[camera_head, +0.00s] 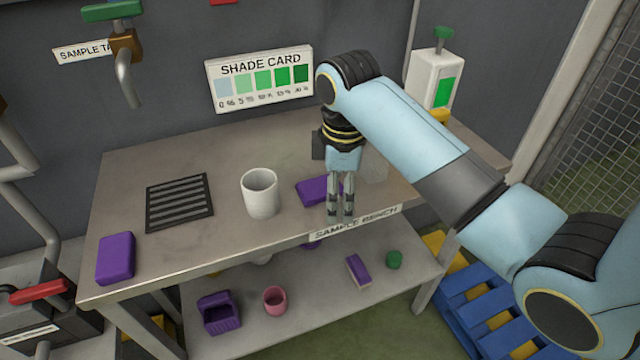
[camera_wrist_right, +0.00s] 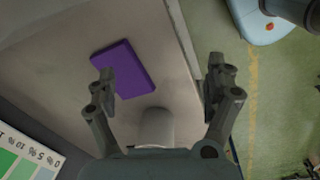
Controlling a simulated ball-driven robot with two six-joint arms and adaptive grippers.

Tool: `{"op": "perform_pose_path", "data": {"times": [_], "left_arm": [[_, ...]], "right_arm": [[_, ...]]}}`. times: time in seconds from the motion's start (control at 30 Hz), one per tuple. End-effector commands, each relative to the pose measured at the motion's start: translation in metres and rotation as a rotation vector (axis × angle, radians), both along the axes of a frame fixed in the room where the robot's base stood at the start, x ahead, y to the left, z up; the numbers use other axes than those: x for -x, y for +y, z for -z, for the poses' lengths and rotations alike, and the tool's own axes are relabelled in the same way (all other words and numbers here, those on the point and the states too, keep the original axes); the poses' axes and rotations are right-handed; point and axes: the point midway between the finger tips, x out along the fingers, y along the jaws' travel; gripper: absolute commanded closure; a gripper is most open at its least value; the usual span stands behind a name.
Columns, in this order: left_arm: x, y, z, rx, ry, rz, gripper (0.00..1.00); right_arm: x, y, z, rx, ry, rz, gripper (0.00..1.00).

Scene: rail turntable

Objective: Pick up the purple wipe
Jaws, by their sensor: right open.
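A flat purple slab, which looks like the purple wipe (camera_head: 311,191), lies on the sample bench (camera_head: 115,190), partly hidden behind my right gripper (camera_head: 341,214). In the right wrist view it is a plain purple rectangle (camera_wrist_right: 126,68), lying toward the left finger. The right gripper points down near the bench's front edge, just right of the slab. Its fingers stand apart with nothing between them, and in the right wrist view the gripper (camera_wrist_right: 160,80) is wide open. Another purple block (camera_head: 115,258) with rounded corners lies at the bench's left front corner. My left gripper is not in view.
A white cup (camera_head: 260,192) stands left of the slab, with a black slotted grate (camera_head: 180,202) beyond it. The lower shelf holds a purple caddy (camera_head: 219,314), a pink cup (camera_head: 275,301) and a purple-and-white sponge (camera_head: 358,270).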

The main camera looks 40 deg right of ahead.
Motion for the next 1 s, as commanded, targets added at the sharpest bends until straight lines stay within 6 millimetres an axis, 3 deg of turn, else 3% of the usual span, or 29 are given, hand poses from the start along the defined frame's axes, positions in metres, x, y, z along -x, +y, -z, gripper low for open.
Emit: {"op": "perform_pose_path", "data": {"times": [0.03, 0.2, 0.33, 1.0], "left_arm": [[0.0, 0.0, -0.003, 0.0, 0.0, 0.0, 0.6], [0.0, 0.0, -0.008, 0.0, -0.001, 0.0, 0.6], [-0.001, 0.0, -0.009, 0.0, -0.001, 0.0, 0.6], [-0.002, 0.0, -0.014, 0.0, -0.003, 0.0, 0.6]], "right_arm": [[-0.016, -0.001, -0.014, -0.001, 0.008, -0.058, 0.13], [-0.053, -0.003, -0.054, -0.012, 0.061, -0.275, 0.13], [-0.065, -0.004, -0.068, -0.022, 0.085, -0.369, 0.13], [-0.067, -0.008, 0.019, -0.024, 0.091, -0.383, 0.13]]}}
